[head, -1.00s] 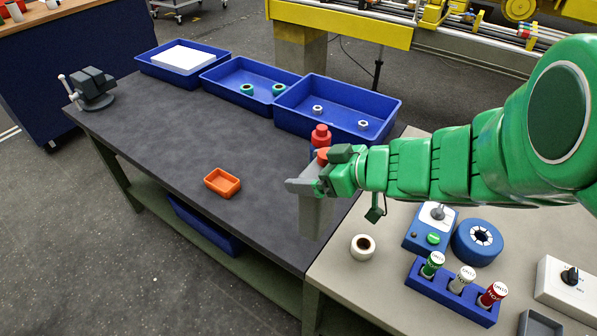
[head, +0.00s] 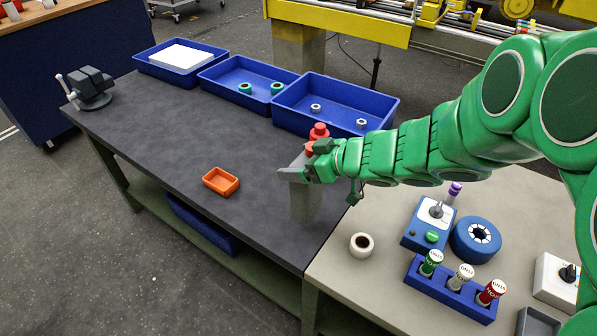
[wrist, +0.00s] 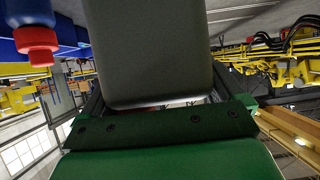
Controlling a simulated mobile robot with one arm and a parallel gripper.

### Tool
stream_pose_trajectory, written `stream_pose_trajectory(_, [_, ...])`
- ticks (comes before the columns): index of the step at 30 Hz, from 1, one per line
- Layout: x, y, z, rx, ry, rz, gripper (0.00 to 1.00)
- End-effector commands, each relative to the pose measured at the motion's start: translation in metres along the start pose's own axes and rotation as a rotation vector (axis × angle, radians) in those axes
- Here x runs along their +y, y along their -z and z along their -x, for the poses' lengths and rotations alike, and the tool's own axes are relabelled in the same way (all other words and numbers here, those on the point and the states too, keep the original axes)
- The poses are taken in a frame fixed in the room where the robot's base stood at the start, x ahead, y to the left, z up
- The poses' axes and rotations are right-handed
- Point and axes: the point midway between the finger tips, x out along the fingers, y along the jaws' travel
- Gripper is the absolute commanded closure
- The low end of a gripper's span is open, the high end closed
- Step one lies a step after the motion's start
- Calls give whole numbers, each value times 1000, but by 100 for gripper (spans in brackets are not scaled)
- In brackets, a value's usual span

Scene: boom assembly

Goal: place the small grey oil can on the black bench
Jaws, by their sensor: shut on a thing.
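The small grey oil can (head: 305,202) hangs upright below my gripper (head: 300,174) in the head view, over the right part of the black bench (head: 200,130). My gripper is shut on it. Its grey body fills the middle of the wrist view (wrist: 150,50), above the green gripper palm. Whether the can's bottom touches the bench top is hard to tell. A small orange-red part shows by the gripper at the can's top.
A red-capped bottle (head: 319,131) stands just behind the gripper. An orange tray (head: 221,182) lies to the left. Blue bins (head: 335,105) line the back edge and a vise (head: 90,88) sits far left. The beige bench (head: 385,275) adjoins on the right. The bench middle is clear.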

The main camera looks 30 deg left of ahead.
Motion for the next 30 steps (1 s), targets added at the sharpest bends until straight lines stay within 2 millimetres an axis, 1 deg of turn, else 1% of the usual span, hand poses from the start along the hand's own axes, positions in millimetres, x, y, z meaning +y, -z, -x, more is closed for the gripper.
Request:
stream_pose_trajectory(3, [6, -5, -10, 3, 1, -3, 90])
stream_pose_trajectory(9, [12, -11, -22, 4, 2, 0, 90])
stream_pose_trajectory(20, [18, -17, -32, 3, 1, -1, 90])
stream_pose_trajectory(27, [18, -36, -42, 2, 1, -3, 90])
stream_pose_trajectory(30, [18, -40, -45, 4, 1, -2, 90])
